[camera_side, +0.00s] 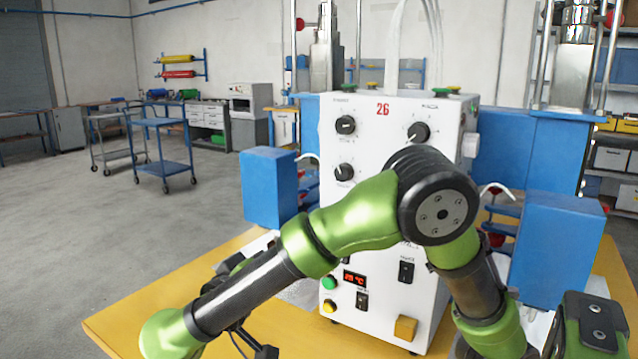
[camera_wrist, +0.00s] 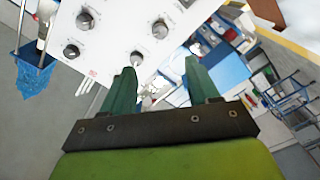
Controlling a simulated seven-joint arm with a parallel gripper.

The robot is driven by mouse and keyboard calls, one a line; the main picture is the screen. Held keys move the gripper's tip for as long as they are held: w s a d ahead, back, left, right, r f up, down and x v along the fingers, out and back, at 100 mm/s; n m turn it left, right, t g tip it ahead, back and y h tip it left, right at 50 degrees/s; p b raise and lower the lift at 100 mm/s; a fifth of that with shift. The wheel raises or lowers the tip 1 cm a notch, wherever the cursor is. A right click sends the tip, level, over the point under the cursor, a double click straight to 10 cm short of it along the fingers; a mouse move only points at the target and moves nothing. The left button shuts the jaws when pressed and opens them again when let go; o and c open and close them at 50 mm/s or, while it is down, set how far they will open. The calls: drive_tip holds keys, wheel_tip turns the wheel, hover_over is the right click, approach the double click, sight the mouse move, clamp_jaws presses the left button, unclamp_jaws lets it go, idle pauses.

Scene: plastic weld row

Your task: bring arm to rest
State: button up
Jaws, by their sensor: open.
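My gripper (camera_wrist: 160,66) shows in the wrist view with its two green fingers spread apart. Nothing is between the fingers. They point toward the white control box, which hangs tilted at the top of that view. How far the fingertips are from the box I cannot tell. In the side view my green and black arm bends in front of the white control box (camera_side: 383,130) and hides part of its front. The fingers cannot be made out in the side view.
The box stands on a yellow table (camera_side: 130,318). A blue block (camera_side: 268,188) is left of it and another blue block (camera_side: 557,258) is right of it. A blue cart (camera_side: 160,150) stands on the open grey floor behind, at the left.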

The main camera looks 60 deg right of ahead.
drive_tip(key=s+d+f+n+y, duration=0.4)
drive_tip(key=s+f+n+y, duration=0.1)
drive_tip(key=f+n+y, duration=0.5)
drive_tip(key=s+r+m+t+y, duration=0.3)
drive_tip(key=r+m+t+y, duration=0.3)
drive_tip(key=y, duration=0.4)
drive_tip(key=shift+a+r+t, duration=0.2)
drive_tip(key=shift+r+t, duration=0.1)
drive_tip(key=shift+t, duration=0.3)
